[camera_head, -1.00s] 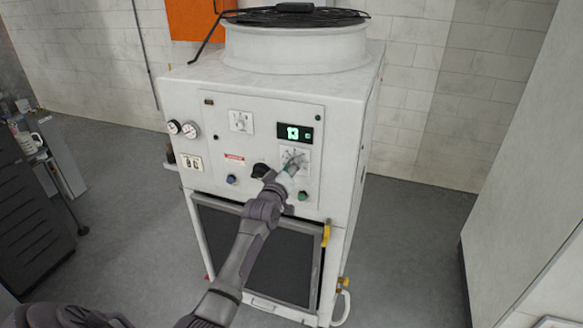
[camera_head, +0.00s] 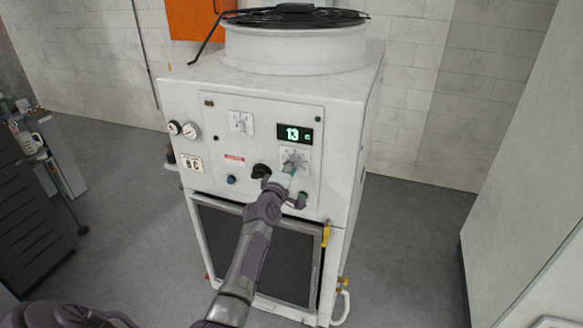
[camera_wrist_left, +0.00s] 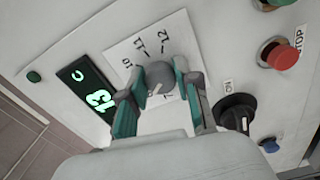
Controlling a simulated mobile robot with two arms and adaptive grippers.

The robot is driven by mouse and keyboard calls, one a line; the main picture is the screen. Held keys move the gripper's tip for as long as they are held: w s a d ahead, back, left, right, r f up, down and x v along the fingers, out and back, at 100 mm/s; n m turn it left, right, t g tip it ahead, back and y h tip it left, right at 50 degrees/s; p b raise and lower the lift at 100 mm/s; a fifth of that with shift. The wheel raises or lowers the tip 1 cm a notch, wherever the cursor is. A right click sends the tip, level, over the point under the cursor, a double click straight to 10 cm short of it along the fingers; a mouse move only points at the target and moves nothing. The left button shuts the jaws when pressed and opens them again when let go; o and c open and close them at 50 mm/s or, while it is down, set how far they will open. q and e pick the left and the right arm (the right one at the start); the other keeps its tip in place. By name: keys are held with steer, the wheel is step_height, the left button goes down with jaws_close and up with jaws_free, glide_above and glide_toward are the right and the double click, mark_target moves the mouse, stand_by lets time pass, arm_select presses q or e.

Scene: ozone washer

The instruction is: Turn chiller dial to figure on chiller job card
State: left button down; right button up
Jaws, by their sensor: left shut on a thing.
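The chiller is a white cabinet (camera_head: 270,85) with a fan on top. Its dial plate (camera_head: 304,155) is on the right of the front panel, under a green-lit display (camera_head: 295,134) that reads 13. In the left wrist view, the grey round dial (camera_wrist_left: 160,82) sits between the green-padded fingers of my left gripper (camera_wrist_left: 157,88), which is shut on it; the plate shows figures such as 11 and 12. The same display (camera_wrist_left: 99,100) also reads 13 there. In the head view, my left gripper (camera_head: 291,170) covers part of the dial. My right gripper and a readable job card do not show.
A black rotary switch (camera_wrist_left: 236,112) is close beside my gripper, with a red stop button (camera_wrist_left: 279,54) farther off. Clear floor (camera_head: 410,250) lies to the right.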

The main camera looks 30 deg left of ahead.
arm_select(q)
steer(key=shift+f+n, duration=0.1)
steer(key=shift+n, duration=0.4)
steer(key=c, duration=0.8)
jaws_free()
steer(key=v, duration=1.2)
